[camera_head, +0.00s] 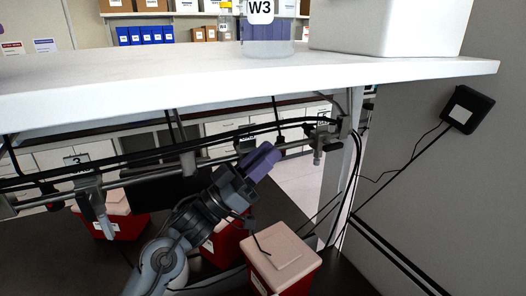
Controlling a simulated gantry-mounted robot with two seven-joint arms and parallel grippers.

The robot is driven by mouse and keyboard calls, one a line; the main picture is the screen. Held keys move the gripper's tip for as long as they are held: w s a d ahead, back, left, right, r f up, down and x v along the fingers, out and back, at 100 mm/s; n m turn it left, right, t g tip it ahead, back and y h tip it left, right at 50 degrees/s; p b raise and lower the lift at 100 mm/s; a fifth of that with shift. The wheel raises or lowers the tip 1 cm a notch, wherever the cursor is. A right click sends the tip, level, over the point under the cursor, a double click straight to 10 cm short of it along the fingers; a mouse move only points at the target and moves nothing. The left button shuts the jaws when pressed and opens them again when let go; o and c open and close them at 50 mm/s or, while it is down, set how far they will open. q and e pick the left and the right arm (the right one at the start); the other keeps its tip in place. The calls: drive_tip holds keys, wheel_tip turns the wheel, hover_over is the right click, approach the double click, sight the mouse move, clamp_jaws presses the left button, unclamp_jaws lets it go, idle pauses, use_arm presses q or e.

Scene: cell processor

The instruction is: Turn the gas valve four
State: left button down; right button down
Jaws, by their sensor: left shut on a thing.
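A grey gas pipe (215,155) with several valves runs under the white bench top. My left gripper (264,157) with purple fingers reaches up from below to the valve (244,145) in the middle of the pipe. It is shut on that valve's handle, which the fingers mostly hide. The tag above this valve is too small to read. A valve at the left (92,204) carries a tag with a 3 and has its handle hanging down. Another valve (319,143) sits on the pipe at the right. My right gripper is not in view.
The white bench top (250,72) hangs over the pipe. Black cables (130,157) run along it. Red bins with pale lids (282,262) stand below, close to my arm. A bench leg (342,180) and a grey wall (450,190) bound the right side.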

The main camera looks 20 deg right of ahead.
use_arm(q)
drive_tip(key=y+p, duration=0.3)
drive_tip(key=shift+d+f, duration=0.1)
drive_tip(key=shift+d+f+y+p, duration=0.1)
drive_tip(key=shift+f+y+p, duration=0.1)
drive_tip(key=shift+y+p, duration=0.35)
drive_tip(key=shift+f, duration=0.1)
drive_tip(key=c, duration=1.4)
unclamp_jaws()
